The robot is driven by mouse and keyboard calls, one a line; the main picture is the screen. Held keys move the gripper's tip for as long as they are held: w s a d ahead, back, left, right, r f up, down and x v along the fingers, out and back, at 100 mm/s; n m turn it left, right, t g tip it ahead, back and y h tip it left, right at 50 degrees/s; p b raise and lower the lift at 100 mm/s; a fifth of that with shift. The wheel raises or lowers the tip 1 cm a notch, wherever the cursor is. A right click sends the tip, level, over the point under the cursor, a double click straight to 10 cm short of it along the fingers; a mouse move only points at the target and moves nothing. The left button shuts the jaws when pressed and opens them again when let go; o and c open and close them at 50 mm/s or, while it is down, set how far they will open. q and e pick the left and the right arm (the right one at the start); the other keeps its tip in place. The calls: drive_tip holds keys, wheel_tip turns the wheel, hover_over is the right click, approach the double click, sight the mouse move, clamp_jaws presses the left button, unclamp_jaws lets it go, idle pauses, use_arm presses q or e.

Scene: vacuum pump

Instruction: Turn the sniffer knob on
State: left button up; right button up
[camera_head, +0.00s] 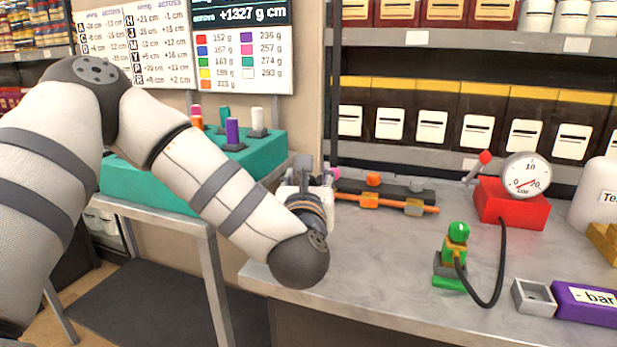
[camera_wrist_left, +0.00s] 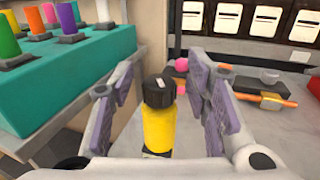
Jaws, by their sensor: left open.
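A yellow cylinder (camera_wrist_left: 158,132) with a black knob (camera_wrist_left: 158,92) on top shows in the left wrist view; the knob has a white mark. I cannot tell for sure whether this is the sniffer. My left gripper (camera_wrist_left: 160,95) is open, with one pad on each side of the cylinder and knob and a visible gap to both. In the head view my left gripper (camera_head: 306,180) is over the bench's left end and hides the yellow cylinder. A green knob with a white mark (camera_head: 458,231) stands on a green and orange fitting at the bench's front. My right gripper is not in view.
A red box with a dial gauge (camera_head: 525,178) stands at the right, with a black hose (camera_head: 502,270) to the green fitting. An orange rod (camera_head: 395,204) lies behind my gripper's right. A teal block with coloured pegs (camera_head: 150,185) stands left. The bench (camera_head: 370,260) is clear at middle front.

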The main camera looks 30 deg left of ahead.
use_arm(q)
drive_tip(key=shift+w+a, duration=0.3)
drive_tip(key=shift+w, duration=0.1)
clamp_jaws()
